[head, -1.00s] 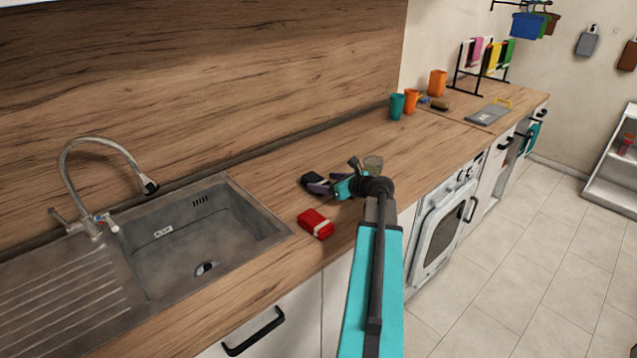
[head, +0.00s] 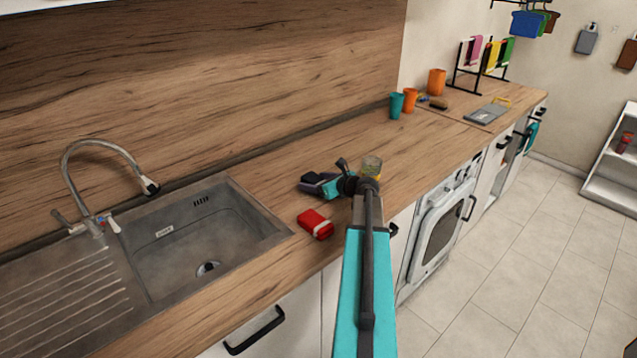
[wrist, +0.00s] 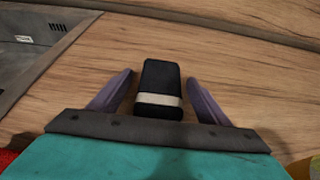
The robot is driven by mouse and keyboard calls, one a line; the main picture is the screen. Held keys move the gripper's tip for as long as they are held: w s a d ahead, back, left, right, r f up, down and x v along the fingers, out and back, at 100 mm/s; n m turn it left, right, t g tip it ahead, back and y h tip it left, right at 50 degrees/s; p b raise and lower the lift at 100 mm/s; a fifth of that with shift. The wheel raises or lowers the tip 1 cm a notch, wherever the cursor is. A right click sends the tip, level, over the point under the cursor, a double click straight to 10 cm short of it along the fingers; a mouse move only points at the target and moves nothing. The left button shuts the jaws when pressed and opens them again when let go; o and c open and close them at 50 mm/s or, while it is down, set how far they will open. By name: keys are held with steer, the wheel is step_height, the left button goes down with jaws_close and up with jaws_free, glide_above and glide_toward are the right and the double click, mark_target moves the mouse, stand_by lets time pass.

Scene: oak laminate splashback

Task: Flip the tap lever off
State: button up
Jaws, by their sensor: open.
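The chrome tap (head: 70,180) stands at the back edge of the sink, at the left of the head view. A short handle with a pale end (head: 113,224) sticks out at the right of its base, and a thin grey part (head: 62,218) sticks out at the left. I cannot tell which one is the lever, or its setting. My gripper (head: 308,186) is over the counter to the right of the sink, well away from the tap. In the wrist view my gripper (wrist: 159,76) is open, its purple fingers apart on either side of a black block with a pale band (wrist: 160,88). The tap is not in the wrist view.
A sink (head: 200,235) lies between the tap and my gripper. A red packet (head: 316,224) and a glass jar (head: 372,165) are near my arm. Teal (head: 396,105) and orange cups (head: 410,100) stand further back. The counter behind my gripper is clear.

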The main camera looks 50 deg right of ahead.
mark_target(316, 179)
steer(key=c, duration=1.2)
steer(key=shift+r, duration=0.1)
steer(key=shift+r+b, duration=0.85)
steer(key=shift+r, duration=4.05)
